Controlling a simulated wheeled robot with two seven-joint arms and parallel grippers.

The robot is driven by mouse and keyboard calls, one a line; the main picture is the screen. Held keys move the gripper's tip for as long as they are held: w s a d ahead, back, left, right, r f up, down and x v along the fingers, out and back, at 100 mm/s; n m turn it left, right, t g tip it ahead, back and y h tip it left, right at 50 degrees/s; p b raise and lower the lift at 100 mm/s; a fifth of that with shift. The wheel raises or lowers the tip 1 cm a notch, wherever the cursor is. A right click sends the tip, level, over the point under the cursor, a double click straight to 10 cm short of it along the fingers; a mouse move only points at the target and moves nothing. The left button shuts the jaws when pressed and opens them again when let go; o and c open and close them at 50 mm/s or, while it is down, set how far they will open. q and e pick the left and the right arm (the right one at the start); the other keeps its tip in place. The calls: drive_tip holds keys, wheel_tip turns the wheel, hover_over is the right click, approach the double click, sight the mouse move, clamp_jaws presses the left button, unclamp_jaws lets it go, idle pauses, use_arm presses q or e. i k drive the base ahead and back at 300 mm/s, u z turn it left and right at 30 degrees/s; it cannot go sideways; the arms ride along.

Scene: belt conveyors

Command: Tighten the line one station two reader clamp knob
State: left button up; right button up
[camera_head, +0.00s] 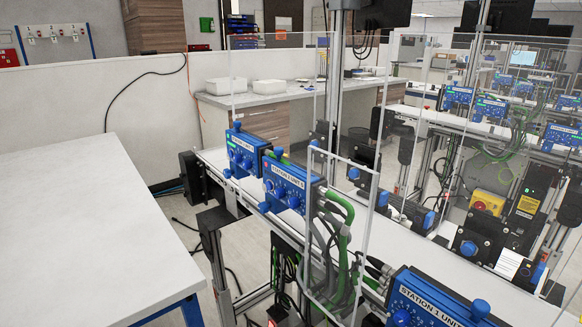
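Blue reader units stand along the near conveyor. The middle one (290,188) carries a "STATION 1 UNIT" label whose last digit is too small to read surely. A blue knob (264,207) shows at its lower left. Another blue unit (243,152) stands behind it to the left. I cannot tell which is unit two, or how tight any knob is. Neither of my grippers is in view.
Clear panels (368,220) and grey and green hoses (342,235) stand beside the middle unit. A white table (90,235) fills the left foreground, with floor between it and the conveyor. More blue units (490,106) and a yellow box with a red button (486,203) are at right.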

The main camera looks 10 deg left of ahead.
sight(263, 207)
drive_tip(key=u, duration=1.05)
drive_tip(key=k, duration=1.3)
drive_tip(key=u, duration=1.25)
drive_tip(key=i, duration=1.35)
drive_tip(key=z, duration=0.85)
drive_tip(key=i, duration=1.05)
drive_tip(key=z, duration=1.25)
drive_tip(key=i, duration=0.2)
drive_tip(key=z, duration=0.35)
